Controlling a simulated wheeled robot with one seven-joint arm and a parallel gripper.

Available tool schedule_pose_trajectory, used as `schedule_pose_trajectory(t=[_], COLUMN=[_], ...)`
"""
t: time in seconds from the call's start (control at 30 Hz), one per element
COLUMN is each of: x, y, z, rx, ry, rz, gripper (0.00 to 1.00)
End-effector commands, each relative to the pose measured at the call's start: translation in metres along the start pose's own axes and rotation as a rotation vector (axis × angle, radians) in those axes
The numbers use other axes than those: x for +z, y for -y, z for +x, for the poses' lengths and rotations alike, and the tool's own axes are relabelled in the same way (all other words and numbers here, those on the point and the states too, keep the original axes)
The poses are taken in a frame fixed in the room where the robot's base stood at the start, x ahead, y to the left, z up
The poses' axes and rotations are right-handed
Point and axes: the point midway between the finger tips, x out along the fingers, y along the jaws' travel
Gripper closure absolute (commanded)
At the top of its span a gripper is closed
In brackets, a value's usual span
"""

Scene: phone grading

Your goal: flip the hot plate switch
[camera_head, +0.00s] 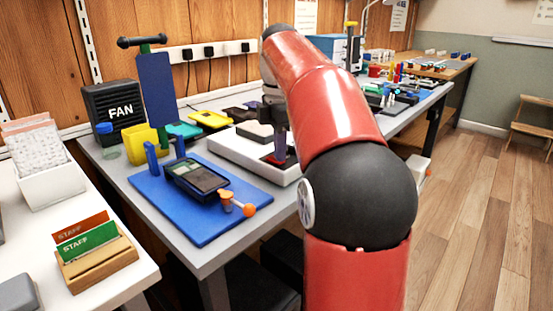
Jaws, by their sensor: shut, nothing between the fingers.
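A low white box (231,151) on the grey workbench looks like the hot plate. My red arm reaches over its right part and hides some of it. My gripper (280,156) points down at the white box, shut and empty. A small dark red patch shows by the fingertips; I cannot tell whether it is the switch or part of my gripper. Whether the fingertips touch anything, and which way the switch is set, I cannot tell.
A blue mat (228,223) holds a phone (196,178) and an orange-knobbed tool (239,206). A black fan (115,112), a yellow cup (143,140) and a blue upright panel (156,90) stand to the left. Several phones lie behind. The wooden floor (487,205) at right is clear.

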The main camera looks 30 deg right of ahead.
Motion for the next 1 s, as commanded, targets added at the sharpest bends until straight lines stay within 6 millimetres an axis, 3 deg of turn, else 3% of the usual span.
schedule_pose_trajectory(t=[0.37, 1.0], x=[0.000, 0.000], y=[0.000, 0.000], z=[0.002, -0.046], rx=[-0.002, 0.000], ry=[-0.001, 0.000], rz=[-0.001, -0.001], gripper=[1.00, 1.00])
